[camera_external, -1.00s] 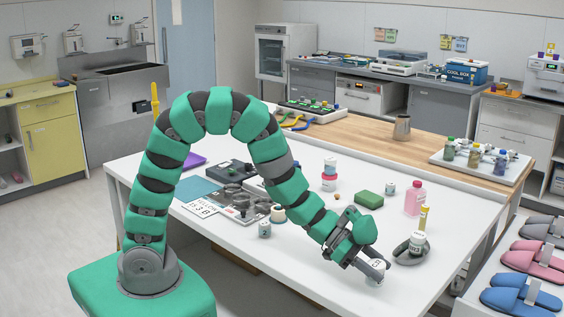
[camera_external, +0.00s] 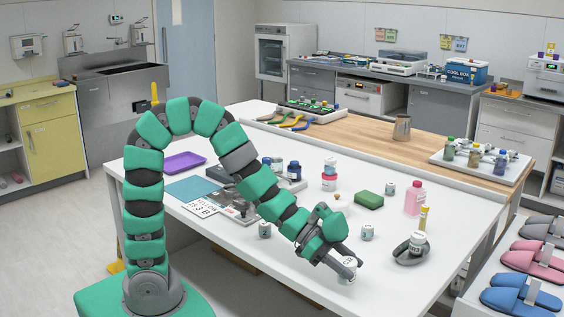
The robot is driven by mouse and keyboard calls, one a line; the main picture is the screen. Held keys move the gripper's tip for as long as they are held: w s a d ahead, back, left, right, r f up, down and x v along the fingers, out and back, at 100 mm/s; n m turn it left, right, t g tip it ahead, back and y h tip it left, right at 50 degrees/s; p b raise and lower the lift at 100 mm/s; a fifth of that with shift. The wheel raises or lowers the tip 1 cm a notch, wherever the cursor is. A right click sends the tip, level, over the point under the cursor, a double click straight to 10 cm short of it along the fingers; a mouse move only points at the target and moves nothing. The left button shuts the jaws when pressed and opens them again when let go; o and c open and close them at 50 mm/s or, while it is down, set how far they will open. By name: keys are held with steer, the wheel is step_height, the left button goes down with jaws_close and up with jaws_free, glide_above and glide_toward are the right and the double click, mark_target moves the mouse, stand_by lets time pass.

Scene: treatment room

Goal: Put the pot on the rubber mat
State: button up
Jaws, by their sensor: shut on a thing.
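My gripper (camera_external: 338,261) is shut on a small white pot (camera_external: 347,272) with dark lettering, held near the front edge of the white table. Whether the pot touches the tabletop is hard to tell. A flat teal mat (camera_external: 188,190), which looks like the rubber mat, lies bare on the left part of the table, beyond a lettered white card (camera_external: 203,208). It is well to the left of my gripper. Similar small pots stand on the table: one left of my gripper (camera_external: 264,229), one just behind it (camera_external: 367,231) and one farther back (camera_external: 390,187).
A grey holder with a white jar (camera_external: 417,241) stands right of my gripper. A green sponge (camera_external: 368,200), a pink bottle (camera_external: 414,199) and stacked red-and-white jars (camera_external: 329,178) stand behind. A purple tray (camera_external: 184,161) lies beyond the mat. My arm partly covers a metal tray (camera_external: 232,201).

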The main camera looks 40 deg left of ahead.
steer(key=shift+s+a+b, duration=0.45)
steer(key=shift+a+b, duration=0.15)
steer(key=shift+b, duration=0.65)
